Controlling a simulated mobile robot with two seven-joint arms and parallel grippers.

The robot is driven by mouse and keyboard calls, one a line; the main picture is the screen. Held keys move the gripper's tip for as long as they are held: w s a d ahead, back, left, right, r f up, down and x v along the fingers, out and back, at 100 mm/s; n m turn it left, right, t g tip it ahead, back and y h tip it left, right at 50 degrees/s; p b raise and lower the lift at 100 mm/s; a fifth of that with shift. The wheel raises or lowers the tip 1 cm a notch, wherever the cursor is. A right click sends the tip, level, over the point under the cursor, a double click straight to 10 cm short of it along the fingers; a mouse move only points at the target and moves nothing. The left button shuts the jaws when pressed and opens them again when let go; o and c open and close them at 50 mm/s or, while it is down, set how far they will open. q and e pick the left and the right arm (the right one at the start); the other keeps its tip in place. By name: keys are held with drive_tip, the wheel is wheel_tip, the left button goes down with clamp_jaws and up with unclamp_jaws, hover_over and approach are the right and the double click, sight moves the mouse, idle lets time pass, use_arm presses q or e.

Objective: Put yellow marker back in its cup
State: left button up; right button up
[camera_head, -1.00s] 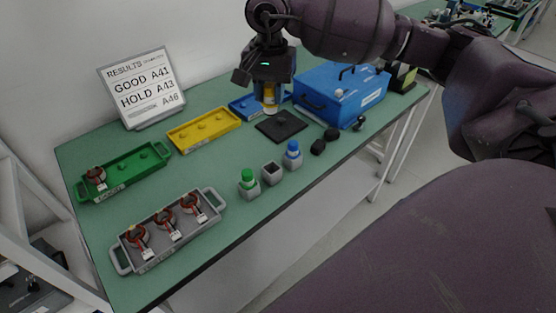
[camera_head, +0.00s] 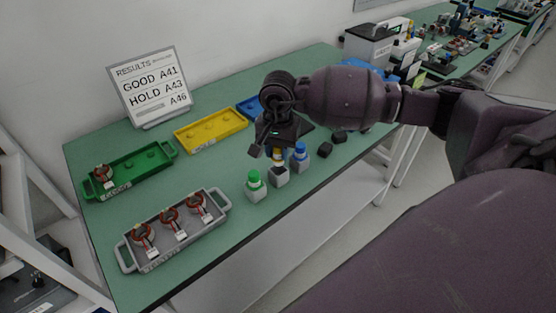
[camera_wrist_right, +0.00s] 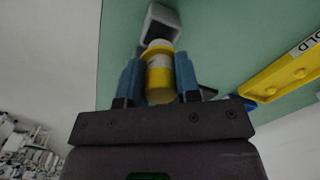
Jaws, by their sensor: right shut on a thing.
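The yellow marker (camera_wrist_right: 158,72), yellow with a pale band, is between the blue fingers of my right gripper (camera_wrist_right: 158,80), which is shut on it. In the head view the right gripper (camera_head: 277,148) hangs over the middle grey cup (camera_head: 280,178), with a bit of the yellow marker (camera_head: 278,156) showing just above it. In the right wrist view the marker's far end lines up with the lower edge of the square grey cup (camera_wrist_right: 160,22); I cannot tell whether it is inside. My left gripper is not in view.
A cup with a green marker (camera_head: 255,185) stands to the left and one with a blue marker (camera_head: 299,157) close to the right. Behind are yellow (camera_head: 211,131) and green (camera_head: 140,168) trays. A grey tray (camera_head: 175,232) holds red-brown parts. Black pieces lie right of the cups.

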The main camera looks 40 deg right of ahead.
sight(278, 159)
drive_tip(key=shift+f+b, duration=0.35)
drive_tip(key=shift+f, duration=2)
drive_tip(key=o, duration=0.9)
drive_tip(key=shift+r+p, duration=0.45)
drive_tip(key=shift+r, duration=0.2)
wheel_tip(278, 159, up, 12)
drive_tip(key=shift+f, duration=0.2)
